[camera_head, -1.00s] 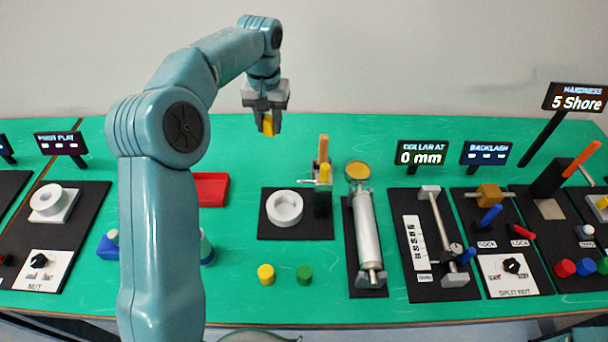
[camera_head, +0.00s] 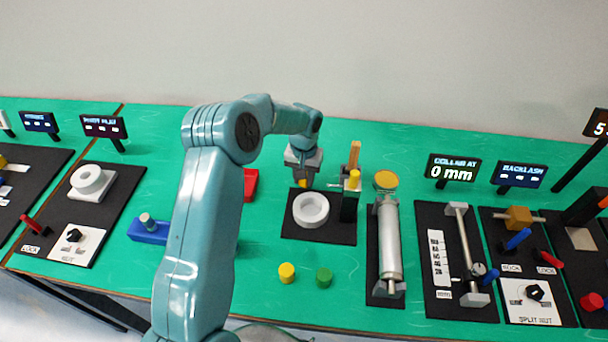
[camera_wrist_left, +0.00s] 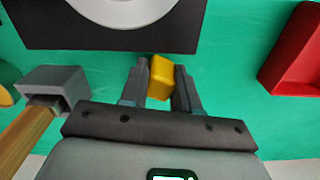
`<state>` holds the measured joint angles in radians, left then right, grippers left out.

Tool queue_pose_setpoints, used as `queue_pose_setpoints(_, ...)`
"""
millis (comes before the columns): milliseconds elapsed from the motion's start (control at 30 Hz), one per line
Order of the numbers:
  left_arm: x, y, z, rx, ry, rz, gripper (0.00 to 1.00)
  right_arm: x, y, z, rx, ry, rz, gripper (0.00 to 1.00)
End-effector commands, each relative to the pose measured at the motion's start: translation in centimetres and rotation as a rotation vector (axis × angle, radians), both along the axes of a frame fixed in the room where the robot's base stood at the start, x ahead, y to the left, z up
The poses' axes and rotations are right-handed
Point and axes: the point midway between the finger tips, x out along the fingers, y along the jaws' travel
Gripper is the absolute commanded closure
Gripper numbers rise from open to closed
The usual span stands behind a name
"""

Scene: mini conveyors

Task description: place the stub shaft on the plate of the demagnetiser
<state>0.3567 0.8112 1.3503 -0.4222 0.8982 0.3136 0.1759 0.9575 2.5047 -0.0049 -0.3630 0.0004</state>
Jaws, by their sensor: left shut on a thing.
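My left gripper (camera_head: 303,172) is shut on a small yellow piece (camera_wrist_left: 160,77), which may be the stub shaft; the jaws hide part of it. The piece also shows below the jaws in the head view (camera_head: 303,183). A black plate (camera_head: 340,234) bearing a white ring (camera_head: 311,210) may be the demagnetiser; no label for it can be read. The gripper is behind the ring in the head view. In the wrist view, the yellow piece is just outside the edge of this black plate (camera_wrist_left: 110,38). My right gripper is not in view.
A red tray (camera_head: 250,184) is left, partly behind my arm. Yellow (camera_head: 287,273) and green (camera_head: 324,278) cylinders stand in front. A silver cylinder unit (camera_head: 389,240) is further right.

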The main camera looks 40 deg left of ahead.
Motion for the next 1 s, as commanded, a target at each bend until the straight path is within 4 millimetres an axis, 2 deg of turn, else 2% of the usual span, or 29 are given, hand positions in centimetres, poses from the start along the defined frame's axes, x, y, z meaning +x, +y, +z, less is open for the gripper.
queue_pose_setpoints(333,0.0,0.0,-0.5,0.0,-0.001,0.0,1.0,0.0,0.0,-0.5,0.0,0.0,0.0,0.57)
queue_pose_setpoints(367,0.0,0.0,-0.3,0.0,-0.001,0.0,0.6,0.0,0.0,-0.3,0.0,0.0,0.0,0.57)
queue_pose_setpoints(633,0.0,0.0,-0.2,0.0,0.0,-0.001,0.59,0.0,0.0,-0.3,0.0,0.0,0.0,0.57)
queue_pose_setpoints(733,0.0,0.0,0.3,0.0,-0.001,0.0,0.59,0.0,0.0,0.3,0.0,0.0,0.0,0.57)
queue_pose_setpoints(767,0.1,0.0,0.4,0.001,-0.003,0.0,0.59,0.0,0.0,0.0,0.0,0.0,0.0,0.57)
queue_pose_setpoints(867,0.1,0.0,2.1,0.002,-0.005,-0.001,0.59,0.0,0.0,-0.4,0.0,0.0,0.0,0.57)
queue_pose_setpoints(1000,0.1,0.0,5.4,0.003,-0.006,0.001,0.59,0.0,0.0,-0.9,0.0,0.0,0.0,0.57)
